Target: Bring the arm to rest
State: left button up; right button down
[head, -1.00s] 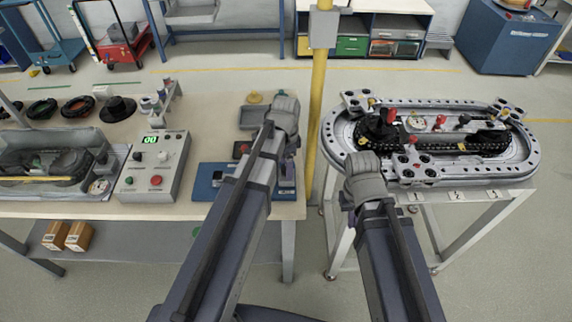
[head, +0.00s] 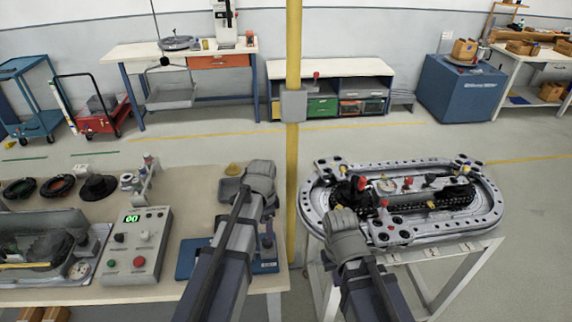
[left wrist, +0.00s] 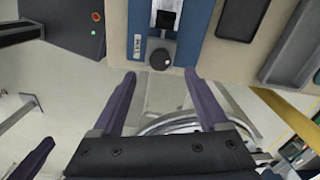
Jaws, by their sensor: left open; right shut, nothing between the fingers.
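My left gripper (head: 261,184) reaches over the right end of the workbench in the head view; its wrist hides its fingers there. In the left wrist view the left gripper (left wrist: 158,82) has its two fingers wide apart with nothing held. A blue fixture with a dark round knob (left wrist: 160,60) lies just ahead of the fingertips. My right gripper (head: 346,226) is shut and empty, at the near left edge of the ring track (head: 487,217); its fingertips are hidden. The oval grey ring track stands on a white stand and carries several small fittings.
A yellow post (head: 292,160) stands between the workbench (head: 190,214) and the ring track. A grey control box (head: 137,246) with a green display and a clear bin (head: 45,250) are on the bench. Open floor lies behind and right of the track.

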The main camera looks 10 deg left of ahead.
pick_arm(q)
jog(key=s+d+n+y, duration=0.1)
jog(key=s+d+n, duration=0.7)
jog(key=s, duration=0.6)
jog(key=shift+d, duration=1.25)
jog(key=shift+s+r, duration=0.1)
